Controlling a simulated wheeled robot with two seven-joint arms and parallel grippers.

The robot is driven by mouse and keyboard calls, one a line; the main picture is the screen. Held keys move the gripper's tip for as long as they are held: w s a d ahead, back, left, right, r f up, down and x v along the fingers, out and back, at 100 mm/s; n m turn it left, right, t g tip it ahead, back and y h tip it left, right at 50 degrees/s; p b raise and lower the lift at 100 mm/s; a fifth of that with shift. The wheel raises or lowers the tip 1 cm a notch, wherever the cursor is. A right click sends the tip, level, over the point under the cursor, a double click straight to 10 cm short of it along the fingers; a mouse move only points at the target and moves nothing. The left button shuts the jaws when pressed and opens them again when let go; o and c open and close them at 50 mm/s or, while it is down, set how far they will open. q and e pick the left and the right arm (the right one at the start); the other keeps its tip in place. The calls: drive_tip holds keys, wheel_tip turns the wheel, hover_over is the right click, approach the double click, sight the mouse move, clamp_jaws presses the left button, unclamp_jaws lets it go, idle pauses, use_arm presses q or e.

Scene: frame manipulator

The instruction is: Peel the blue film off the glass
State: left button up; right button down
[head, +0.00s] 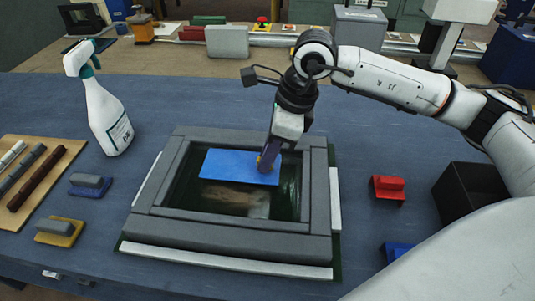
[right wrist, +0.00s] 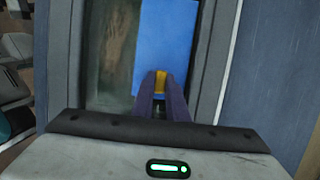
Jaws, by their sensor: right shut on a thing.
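The blue film (head: 228,165) is a flat rectangle over the far part of the glass (head: 235,198), inside a grey frame (head: 235,232) on the table. The near part of the glass is bare, dark and reflective. My right gripper (head: 267,165) is at the film's right end, its fingers pointing down. In the right wrist view its fingers (right wrist: 161,82) are shut at the edge of the blue film (right wrist: 166,40), with a yellow piece between or on the tips. The gripper hides that edge. My left gripper is not in view.
A white spray bottle (head: 103,110) stands left of the frame. A board with rods (head: 35,175) and two blocks, blue-grey (head: 90,185) and yellow-grey (head: 60,231), lie at left. A red block (head: 387,188) and a black bin (head: 468,190) are at right.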

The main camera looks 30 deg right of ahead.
drive_tip(key=shift+r, duration=0.1)
idle(0.3)
drive_tip(key=shift+r+p, duration=2.05)
drive_tip(key=shift+r, duration=1.35)
